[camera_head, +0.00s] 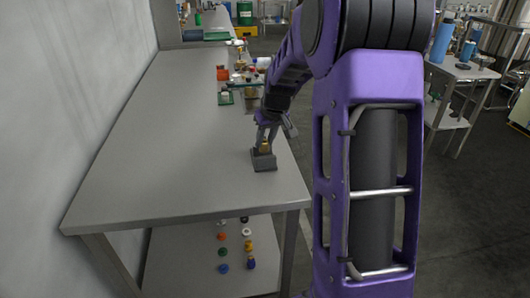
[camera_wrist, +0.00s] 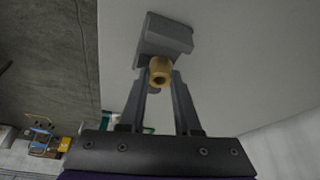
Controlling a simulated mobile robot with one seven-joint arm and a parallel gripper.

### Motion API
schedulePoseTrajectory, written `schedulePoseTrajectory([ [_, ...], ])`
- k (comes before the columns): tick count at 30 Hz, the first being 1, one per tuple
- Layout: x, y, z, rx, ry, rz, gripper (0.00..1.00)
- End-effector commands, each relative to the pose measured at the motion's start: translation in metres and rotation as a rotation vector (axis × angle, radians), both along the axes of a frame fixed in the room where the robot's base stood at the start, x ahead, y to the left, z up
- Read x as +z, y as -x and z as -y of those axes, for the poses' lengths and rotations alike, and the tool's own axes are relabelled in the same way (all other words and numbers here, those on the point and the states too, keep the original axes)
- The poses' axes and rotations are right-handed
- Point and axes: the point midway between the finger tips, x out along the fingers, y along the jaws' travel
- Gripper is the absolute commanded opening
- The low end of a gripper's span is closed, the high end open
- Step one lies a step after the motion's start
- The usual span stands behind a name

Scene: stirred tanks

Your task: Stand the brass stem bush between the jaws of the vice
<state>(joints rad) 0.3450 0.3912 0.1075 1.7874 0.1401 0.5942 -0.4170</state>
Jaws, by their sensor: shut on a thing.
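The brass stem bush (camera_wrist: 161,70) is a short golden cylinder with a hole in its end, and my gripper (camera_wrist: 160,80) is shut on it. In the head view the bush (camera_head: 265,147) shows as a small golden patch below my gripper (camera_head: 266,141), right at the top of the vice. The vice (camera_head: 263,161) is a small dark grey block near the right edge of the bench. In the wrist view the vice (camera_wrist: 165,36) lies just beyond the bush. I cannot tell whether the bush is between its jaws or just above them.
The grey bench (camera_head: 165,150) is clear to the left and in front of the vice. A lower shelf (camera_head: 190,262) holds several coloured pieces. A wall runs along the left.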

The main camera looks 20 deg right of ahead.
Motion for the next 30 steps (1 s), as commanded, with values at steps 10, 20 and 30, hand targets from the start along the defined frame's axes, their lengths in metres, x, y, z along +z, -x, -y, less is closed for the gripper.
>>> schedulePoseTrajectory([
  [10, -0.037, 0.0, 0.0, -0.001, 0.0, 0.0, 0.0],
  [20, -0.039, 0.0, 0.0, 0.0, 0.0, 0.0, 0.37],
  [30, -0.039, 0.0, 0.0, 0.0, 0.0, 0.0, 0.61],
])
